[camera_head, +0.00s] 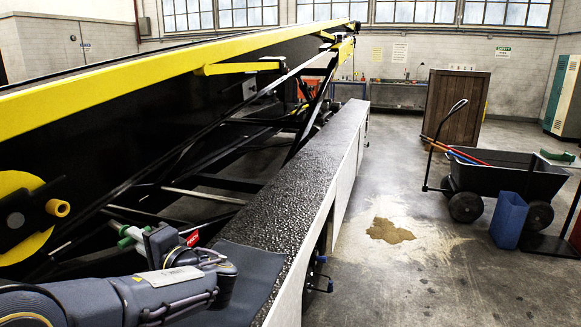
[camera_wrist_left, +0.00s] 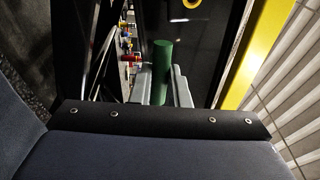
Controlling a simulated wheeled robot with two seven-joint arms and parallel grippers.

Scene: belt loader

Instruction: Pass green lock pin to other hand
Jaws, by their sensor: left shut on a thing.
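The green lock pin (camera_wrist_left: 162,62) stands up between the two grey fingers of my left gripper (camera_wrist_left: 163,92) in the left wrist view. In the head view, my left gripper (camera_head: 141,237) is at the lower left, beside the dark frame of the belt loader. A small green end of the pin (camera_head: 125,242) shows at its fingertips. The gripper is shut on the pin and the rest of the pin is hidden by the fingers. My right gripper is in neither view.
The belt loader's yellow rail (camera_head: 150,72) and dark textured deck (camera_head: 285,205) fill the left and middle. A black cart (camera_head: 510,178) and blue bin (camera_head: 508,220) stand right. The floor between is open, with a brown stain (camera_head: 389,231).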

